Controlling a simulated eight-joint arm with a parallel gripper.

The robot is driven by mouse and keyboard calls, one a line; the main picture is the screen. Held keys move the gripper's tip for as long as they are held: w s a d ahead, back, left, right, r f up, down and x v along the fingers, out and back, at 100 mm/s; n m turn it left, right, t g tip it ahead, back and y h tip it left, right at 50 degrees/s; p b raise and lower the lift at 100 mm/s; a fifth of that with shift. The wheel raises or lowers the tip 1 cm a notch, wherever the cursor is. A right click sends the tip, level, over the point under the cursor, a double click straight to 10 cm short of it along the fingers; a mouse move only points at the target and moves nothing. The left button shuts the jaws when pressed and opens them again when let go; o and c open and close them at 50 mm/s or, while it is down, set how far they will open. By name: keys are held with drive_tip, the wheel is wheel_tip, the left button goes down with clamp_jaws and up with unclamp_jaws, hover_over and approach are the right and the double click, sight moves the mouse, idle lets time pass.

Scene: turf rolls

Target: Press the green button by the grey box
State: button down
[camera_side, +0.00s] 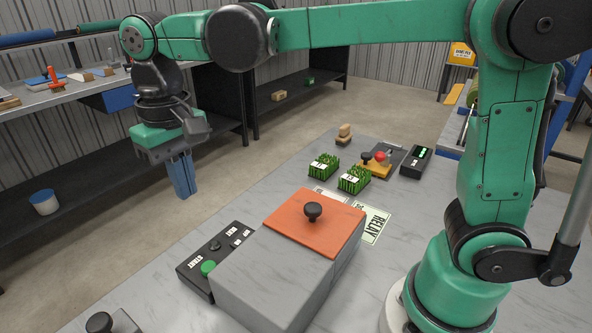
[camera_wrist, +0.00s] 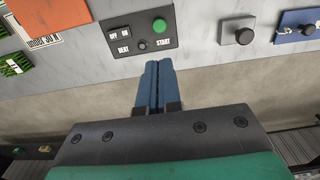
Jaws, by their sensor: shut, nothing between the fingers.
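The green button (camera_side: 208,267) sits on a dark control panel (camera_side: 190,268) beside the grey box (camera_side: 262,279), near its START label. In the wrist view the green button (camera_wrist: 159,25) is at the top of the panel (camera_wrist: 117,42), with a small black knob below it. The grey box has an orange lid (camera_side: 300,228) with a black knob. My gripper (camera_side: 184,192) hangs in the air above and behind the panel, clear of the button. Its blue fingers (camera_wrist: 153,68) are together and empty, and point toward the panel in the wrist view.
A grey block with a black knob (camera_side: 112,322) stands at the front left. Air around my gripper is clear.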

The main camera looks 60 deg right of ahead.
sight(207, 266)
drive_tip(key=shift+f, duration=0.1)
wheel_tip(207, 266, down, 14)
drive_tip(key=shift+r, duration=0.1)
idle(0.7)
drive_tip(key=shift+f, duration=1.05)
wheel_tip(207, 266, up, 15)
drive_tip(key=shift+f, duration=0.2)
idle(0.3)
